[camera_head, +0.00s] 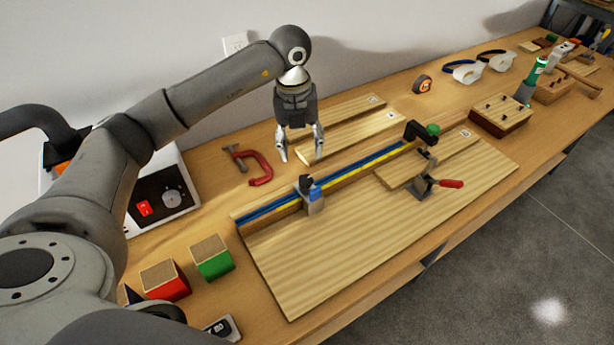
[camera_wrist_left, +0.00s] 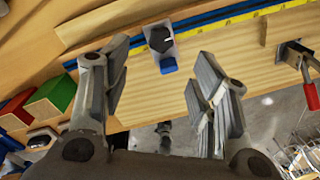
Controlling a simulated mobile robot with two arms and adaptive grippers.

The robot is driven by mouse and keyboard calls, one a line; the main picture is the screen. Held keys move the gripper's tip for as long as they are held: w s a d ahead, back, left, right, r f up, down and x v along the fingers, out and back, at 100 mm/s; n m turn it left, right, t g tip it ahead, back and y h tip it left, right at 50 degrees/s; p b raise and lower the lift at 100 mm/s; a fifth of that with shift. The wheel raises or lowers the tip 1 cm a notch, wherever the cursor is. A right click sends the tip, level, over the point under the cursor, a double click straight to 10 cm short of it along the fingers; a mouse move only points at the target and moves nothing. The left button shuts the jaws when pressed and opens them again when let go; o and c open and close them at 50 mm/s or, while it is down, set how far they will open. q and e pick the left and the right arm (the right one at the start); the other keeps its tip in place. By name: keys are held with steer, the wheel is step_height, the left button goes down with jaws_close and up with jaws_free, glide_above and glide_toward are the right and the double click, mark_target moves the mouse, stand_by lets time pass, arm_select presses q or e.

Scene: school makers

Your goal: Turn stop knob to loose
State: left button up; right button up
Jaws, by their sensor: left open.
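The stop (camera_head: 314,205) is a grey block on the blue and yellow rail of the wooden jig board. Its black stop knob (camera_head: 305,182) sits on top, beside a small blue part. In the left wrist view the black knob (camera_wrist_left: 160,39) has a white mark pointing right, and the blue part (camera_wrist_left: 168,66) lies just below it. No loose or tight label is readable. My left gripper (camera_head: 301,157) is open and empty, pointing down above the table, behind and above the stop, not touching it. My right gripper is in neither view.
A red clamp (camera_head: 260,171) lies left of my gripper, with wooden strips (camera_head: 350,137) behind. A red-handled toggle clamp (camera_head: 435,186) and a green-topped black post (camera_head: 424,132) stand on the right of the board. Coloured blocks (camera_head: 212,262) sit at the front left.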

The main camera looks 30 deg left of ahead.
mark_target(304, 179)
arm_select(q)
steer(key=f, duration=0.3)
steer(key=f+p, duration=0.1)
steer(key=f, duration=0.4)
steer(key=shift+w+d+f+p, duration=0.15)
steer(key=shift+d+f+p, duration=0.15)
steer(key=shift+d+f, duration=0.05)
steer(key=shift+f, duration=0.6)
steer(key=c, duration=1)
steer(key=shift+n, duration=0.4)
steer(key=n, duration=0.5)
steer(key=shift+n, duration=0.3)
steer(key=n+p, duration=0.1)
steer(key=n, duration=0.5)
steer(key=shift+y, duration=0.3)
